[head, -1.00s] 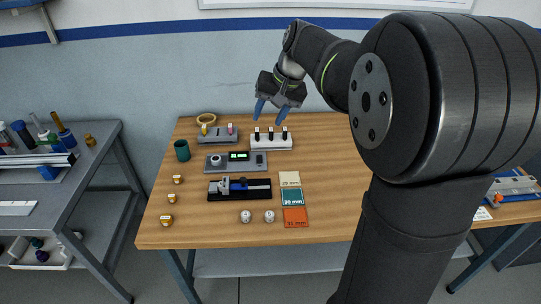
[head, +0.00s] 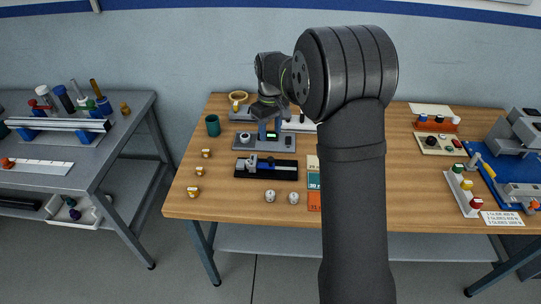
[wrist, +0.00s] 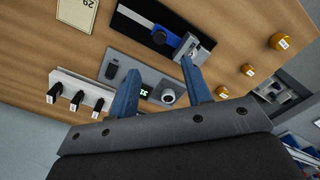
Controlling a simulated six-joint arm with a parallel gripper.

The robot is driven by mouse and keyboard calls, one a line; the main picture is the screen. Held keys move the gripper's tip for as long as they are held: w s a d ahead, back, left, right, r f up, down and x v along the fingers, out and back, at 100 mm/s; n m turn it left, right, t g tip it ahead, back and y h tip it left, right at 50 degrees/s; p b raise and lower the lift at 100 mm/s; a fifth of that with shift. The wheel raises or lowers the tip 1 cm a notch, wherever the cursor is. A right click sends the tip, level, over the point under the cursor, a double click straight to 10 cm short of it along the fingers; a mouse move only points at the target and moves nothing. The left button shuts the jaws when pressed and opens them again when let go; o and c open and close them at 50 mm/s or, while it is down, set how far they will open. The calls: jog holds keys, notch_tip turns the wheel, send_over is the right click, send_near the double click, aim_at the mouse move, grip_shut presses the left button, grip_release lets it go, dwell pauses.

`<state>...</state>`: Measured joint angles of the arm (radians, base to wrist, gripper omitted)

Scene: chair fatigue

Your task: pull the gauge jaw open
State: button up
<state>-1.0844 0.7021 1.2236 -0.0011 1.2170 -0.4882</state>
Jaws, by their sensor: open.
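The gauge (head: 265,168) is a black base with a silver and blue caliper on it, lying on the wooden table left of my arm. In the wrist view the gauge (wrist: 150,30) is at the top, with its silver jaw end (wrist: 197,48) close to the right fingertip in the picture. I cannot tell whether they touch or how wide the jaw stands. My gripper (head: 270,128) is open and empty, blue fingers pointing down over the grey display box, behind the gauge. In the wrist view the gripper (wrist: 160,68) has its fingers well apart.
The grey display box (wrist: 145,75) has a green readout and round knob. A white stand with black pegs (wrist: 75,92) is beside it. Table front is mostly clear.

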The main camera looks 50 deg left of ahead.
aim_at(271, 159)
notch_tip(271, 159, down, 12)
jog(key=shift+r, duration=0.25)
